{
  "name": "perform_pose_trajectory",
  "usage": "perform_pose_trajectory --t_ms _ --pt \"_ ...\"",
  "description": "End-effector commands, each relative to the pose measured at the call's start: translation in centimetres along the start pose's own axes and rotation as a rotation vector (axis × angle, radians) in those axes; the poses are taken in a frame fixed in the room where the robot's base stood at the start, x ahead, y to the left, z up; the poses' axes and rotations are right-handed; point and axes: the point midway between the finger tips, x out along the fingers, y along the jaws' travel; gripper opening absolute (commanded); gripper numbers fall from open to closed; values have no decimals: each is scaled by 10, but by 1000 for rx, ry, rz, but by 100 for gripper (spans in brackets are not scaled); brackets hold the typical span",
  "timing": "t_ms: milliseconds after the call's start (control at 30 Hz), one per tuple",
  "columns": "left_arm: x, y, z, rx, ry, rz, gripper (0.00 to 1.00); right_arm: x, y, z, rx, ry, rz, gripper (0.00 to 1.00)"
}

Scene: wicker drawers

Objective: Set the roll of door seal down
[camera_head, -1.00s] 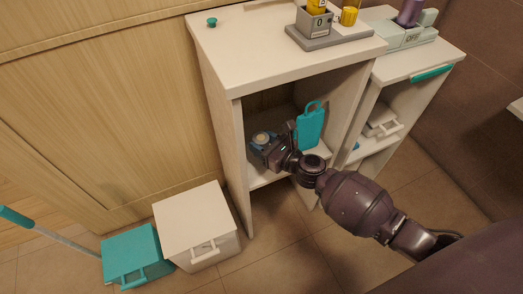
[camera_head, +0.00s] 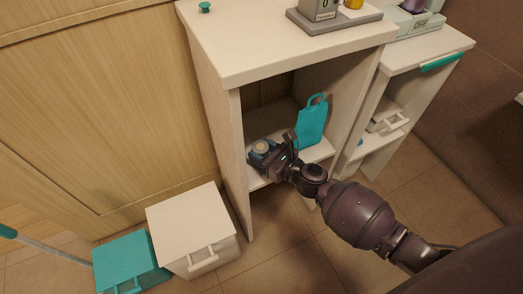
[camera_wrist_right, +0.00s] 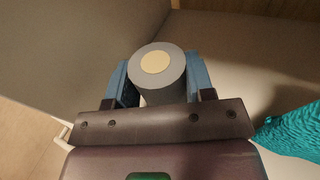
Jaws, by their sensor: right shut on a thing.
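The roll of door seal is a grey cylinder with a pale cream centre, seen end-on in the right wrist view (camera_wrist_right: 172,66) between two blue fingers. My right gripper (camera_wrist_right: 158,80) is shut on it. In the head view the roll (camera_head: 261,147) shows small at the left of the open compartment of the white cabinet (camera_head: 232,130), just over its shelf. The right gripper (camera_head: 263,152) reaches in from the lower right. I cannot tell whether the roll touches the shelf. My left gripper is not in view.
The cabinet's side walls flank the arm. A white drawer box (camera_head: 190,225) and a teal box (camera_head: 128,262) stand on the floor at left. A grey stand (camera_head: 333,20) is on top.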

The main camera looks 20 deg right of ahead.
Motion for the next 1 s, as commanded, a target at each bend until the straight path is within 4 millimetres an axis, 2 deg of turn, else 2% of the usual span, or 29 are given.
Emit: perform_pose_trajectory --t_ms 67,100,267,667,1000 --pt "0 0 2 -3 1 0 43 0 1 -4 2 2 1 17" --pt "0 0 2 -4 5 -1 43 0 1 -5 2 2 1 50" --pt "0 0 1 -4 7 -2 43 0 0 -3 1 1 1 74" --pt "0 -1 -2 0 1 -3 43 -2 0 3 0 -1 -1 74" --pt "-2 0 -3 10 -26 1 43 -54 0 2 2 0 -2 74"
